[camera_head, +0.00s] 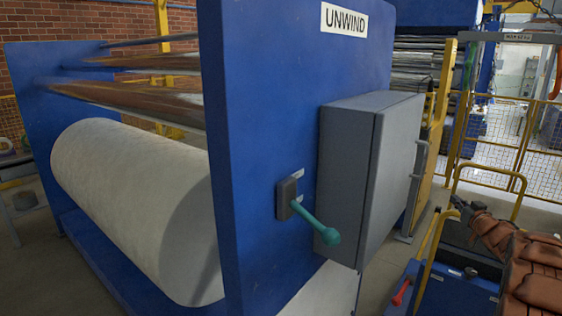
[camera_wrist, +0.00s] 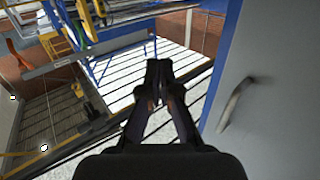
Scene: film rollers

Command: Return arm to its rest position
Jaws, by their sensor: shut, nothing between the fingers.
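My gripper (camera_wrist: 158,72) shows in the wrist view with its two fingers together at the tips and nothing between them. It hangs in free air, with a grey cabinet door and its handle (camera_wrist: 236,104) to its right. Part of my arm, in a brown ribbed cover, shows at the lower right there. It is apart from the blue unwind stand (camera_head: 270,120).
A teal-knobbed lever (camera_head: 318,226) sticks out of the stand, beside the grey cabinet (camera_head: 350,170). A large white roll (camera_head: 135,205) lies in the stand under metal rollers (camera_head: 130,92). Yellow mesh fencing (camera_head: 500,150) stands at the right.

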